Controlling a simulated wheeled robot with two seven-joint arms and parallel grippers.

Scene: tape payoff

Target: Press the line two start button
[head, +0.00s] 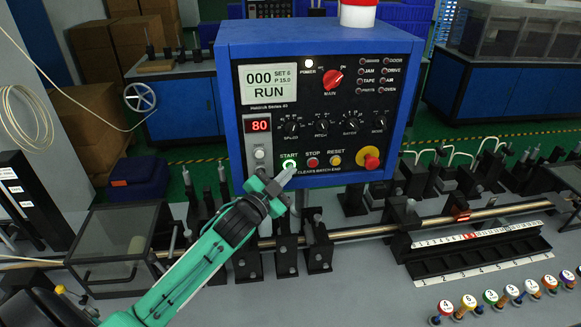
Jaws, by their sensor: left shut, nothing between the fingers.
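The control box (230,130) is blue with a black front panel. Its START button (289,164) sits at the lower left of the panel, with a bright green-white glow. My left gripper (286,177) is shut and empty, its grey fingertips just below the START button. I cannot tell whether the tips touch it. The red STOP button (312,162) and yellow RESET button (335,160) are to the right. The screen (268,83) reads 000, SET 6, RUN. No "line two" label is legible. My right gripper is not in view.
A red emergency knob (370,158) on a yellow base sticks out at the panel's lower right. Black fixtures (318,244) and a metal rod (370,230) stand below the box. A clear-sided bin (118,240) is left of my arm. Numbered knobs (470,302) line the lower right.

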